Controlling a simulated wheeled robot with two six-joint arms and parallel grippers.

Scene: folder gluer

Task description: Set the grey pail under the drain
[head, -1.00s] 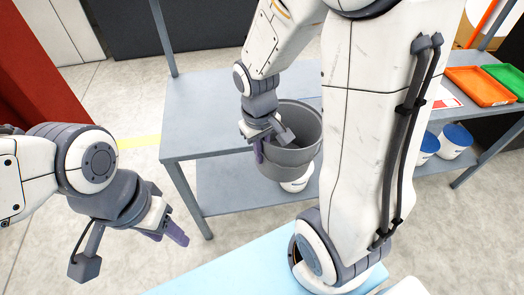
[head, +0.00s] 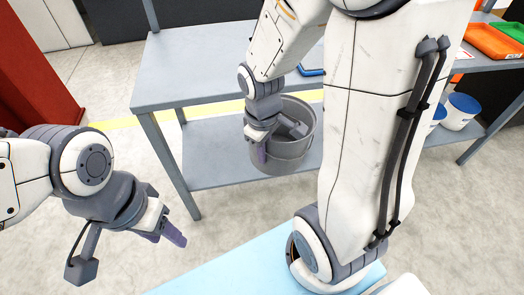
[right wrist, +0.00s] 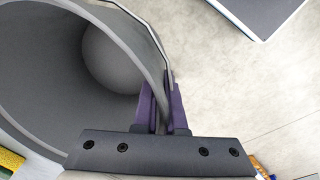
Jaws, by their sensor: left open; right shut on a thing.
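The grey pail (head: 284,158) hangs from my right gripper (head: 262,150) in the head view, in front of the grey workbench. My right gripper is shut on the pail's rim. In the right wrist view, the purple fingers (right wrist: 162,108) pinch the wall of the pail (right wrist: 60,90), one finger inside and one outside. The pail looks empty and roughly upright. My left gripper (head: 165,233) is open and empty over the floor at the left. I cannot make out the drain in these frames.
The grey workbench (head: 200,70) with a lower shelf (head: 215,155) stands behind the pail. A red cabinet (head: 35,70) stands at the left. Floor at the left is clear.

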